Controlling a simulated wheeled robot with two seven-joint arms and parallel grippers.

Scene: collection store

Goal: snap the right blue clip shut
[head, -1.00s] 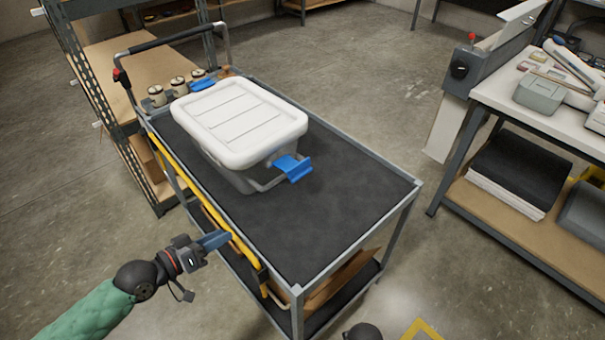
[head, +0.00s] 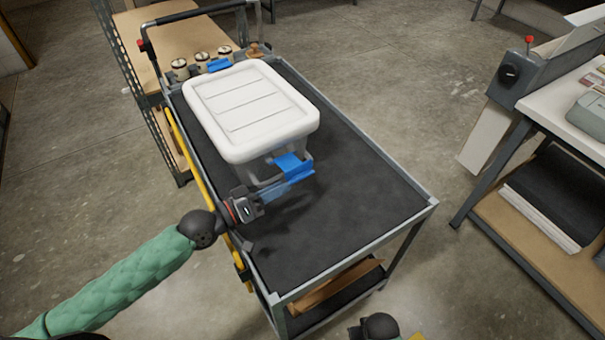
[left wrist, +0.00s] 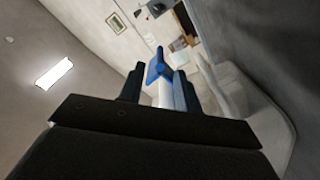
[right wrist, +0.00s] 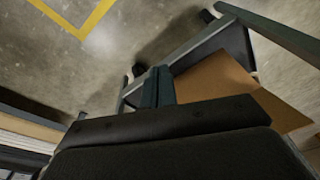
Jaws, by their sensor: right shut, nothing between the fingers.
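A white-lidded box (head: 250,105) stands on the cart's dark top. A blue clip (head: 293,164) at its near end stands out from the box wall on its wire bail, not flat against it. Another blue clip (head: 220,65) shows at the far end. My left gripper (head: 285,187) is over the cart top, just below and left of the near clip. In the left wrist view, its fingers (left wrist: 160,92) are apart, with the blue clip (left wrist: 155,68) ahead between them; contact cannot be told. My right gripper (right wrist: 156,86) is shut and empty, low beside the cart's end.
The cart (head: 355,240) has a raised metal rim and a yellow rail on its left side. Several small jars (head: 203,62) stand behind the box. The right part of the cart top is clear. A workbench (head: 575,125) stands at the right.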

